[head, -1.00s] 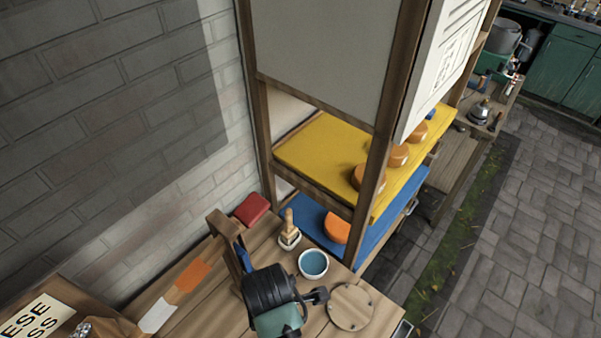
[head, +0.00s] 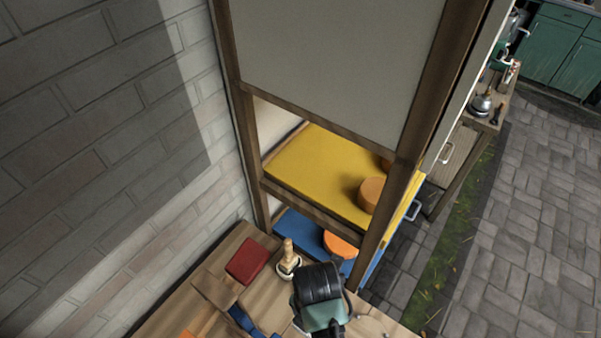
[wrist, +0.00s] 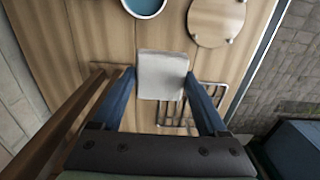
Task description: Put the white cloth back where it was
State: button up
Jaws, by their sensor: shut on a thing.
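The white cloth (wrist: 162,75) shows in the wrist view as a pale, flat-faced square between the two blue fingers of my gripper (wrist: 161,74). My gripper is shut on it. It is above a wooden worktop, over or just beside a wire rack (wrist: 190,105); I cannot tell its height. In the head view my wrist hides the cloth and the fingertips.
A bowl with blue inside (wrist: 145,5) and a round wooden board (wrist: 217,22) lie ahead. A red block (head: 247,260) and a brush in a holder (head: 288,262) stand near the shelf post. The yellow shelf (head: 315,170) holds orange cheeses (head: 372,194).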

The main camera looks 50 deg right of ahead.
notch_tip(320, 180, down, 16)
jog(key=b, duration=0.4)
jog(key=shift+f+b, duration=0.2)
jog(key=shift+b, duration=0.1)
jog(key=shift+f, duration=0.1)
jog(key=shift+f, duration=0.15)
jog(key=o, duration=1.1)
jog(key=shift+r, duration=0.2)
notch_tip(320, 180, up, 12)
jog(key=shift+r, duration=0.1)
